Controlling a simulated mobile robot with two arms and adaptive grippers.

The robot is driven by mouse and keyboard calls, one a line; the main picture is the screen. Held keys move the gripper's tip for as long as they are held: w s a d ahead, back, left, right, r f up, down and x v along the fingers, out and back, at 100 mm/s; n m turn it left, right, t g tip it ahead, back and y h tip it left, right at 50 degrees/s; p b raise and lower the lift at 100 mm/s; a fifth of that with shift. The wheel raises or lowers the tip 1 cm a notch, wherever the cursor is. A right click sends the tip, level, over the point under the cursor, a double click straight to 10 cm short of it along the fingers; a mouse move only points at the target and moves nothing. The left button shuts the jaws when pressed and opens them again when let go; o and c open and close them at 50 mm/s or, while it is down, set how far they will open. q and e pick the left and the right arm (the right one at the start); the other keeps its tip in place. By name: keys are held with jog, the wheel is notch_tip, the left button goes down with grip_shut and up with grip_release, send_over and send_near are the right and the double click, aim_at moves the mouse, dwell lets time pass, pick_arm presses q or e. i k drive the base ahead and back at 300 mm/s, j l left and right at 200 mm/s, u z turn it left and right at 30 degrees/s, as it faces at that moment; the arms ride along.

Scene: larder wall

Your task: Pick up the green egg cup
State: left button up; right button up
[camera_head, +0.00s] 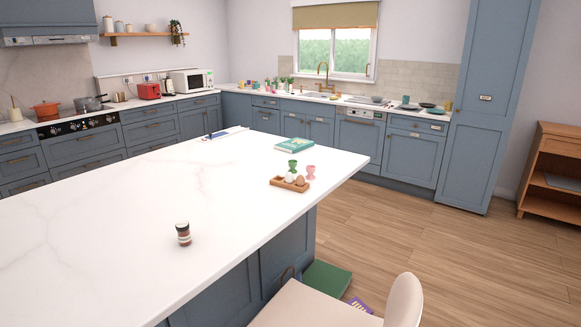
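The green egg cup (293,165) stands upright near the right end of the white island counter (120,220). A pink egg cup (311,172) stands close to its right. A small wooden tray (276,183) with eggs (300,181) is just in front of the two cups, on the near side. Neither of my grippers shows in the head view.
A teal book (294,144) lies behind the egg cups. A pale chair (404,302) stands at the island's near side. Wooden floor (430,240) is open to the right.

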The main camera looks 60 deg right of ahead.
aim_at(293, 166)
jog(key=l+z, duration=0.1)
jog(key=z, duration=2.2)
jog(key=i+l+z, duration=0.3)
jog(key=l, duration=0.35)
jog(key=i+l+z, duration=0.35)
jog(key=l, duration=0.25)
jog(key=i+l+z, duration=0.3)
jog(key=i+l, duration=0.2)
jog(key=i+u, duration=0.3)
jog(key=i, duration=0.25)
jog(key=i+l+u, duration=0.25)
jog(key=i, duration=0.25)
jog(key=i+l+u, duration=0.15)
jog(key=i+u, duration=0.15)
jog(key=i, duration=0.2)
jog(key=i+u, duration=0.2)
jog(key=u, duration=0.3)
jog(key=i+u, duration=0.2)
jog(key=u, duration=0.3)
jog(key=i+l+u, duration=0.15)
jog(key=u, duration=0.35)
jog(key=i+l+u, duration=0.15)
jog(key=u, duration=0.35)
jog(key=l, duration=0.1)
